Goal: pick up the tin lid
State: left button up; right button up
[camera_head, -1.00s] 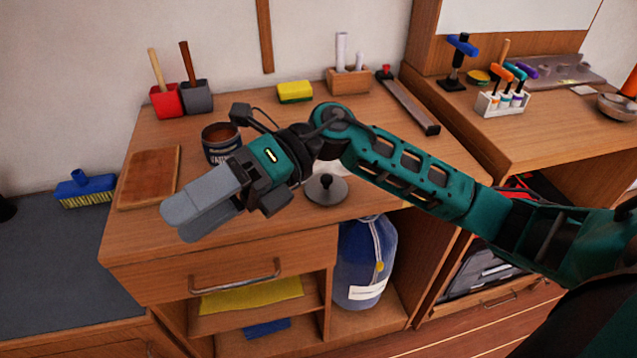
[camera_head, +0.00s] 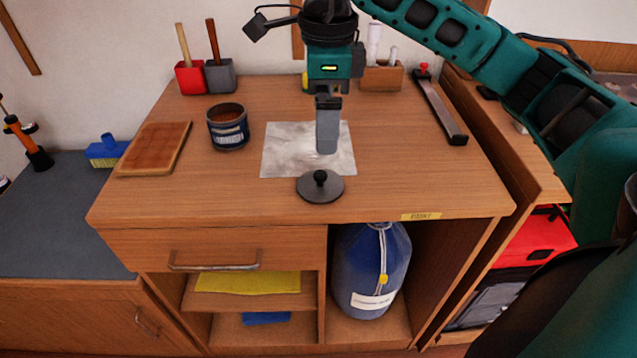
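The tin lid (camera_head: 320,190) is a dark grey round disc with a black knob on top. It lies flat near the front edge of the wooden bench top, just in front of a grey sheet. The open tin (camera_head: 228,130), dark with a pale label and brown inside, stands to the left. My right gripper (camera_head: 327,150) points down over the grey sheet, behind the lid's knob in the picture and apart from it. Its fingers line up in this view, so the gap between them is hidden. I see nothing held in it. My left gripper is not in view.
The grey sheet (camera_head: 285,150) lies mid-bench. A brown board (camera_head: 155,150) lies at left. Red (camera_head: 190,78) and grey (camera_head: 220,75) holders stand at the back left. A long dark bar (camera_head: 440,108) lies at right. The bench around the lid is clear.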

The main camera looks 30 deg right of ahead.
jog(key=b, duration=0.1)
send_over(320, 174)
jog(key=f, duration=0.7)
jog(key=shift+s+d, duration=0.3)
jog(key=shift+s, duration=0.05)
jog(key=shift+w+a+f, duration=0.15)
jog(key=shift+w+f, duration=0.05)
jog(key=shift+f, duration=1.25)
jog(key=shift+w+a+f, duration=0.1)
jog(key=shift+w+f, duration=0.05)
jog(key=shift+f, duration=1.25)
jog(key=c, duration=0.8)
jog(key=shift+r, duration=0.1)
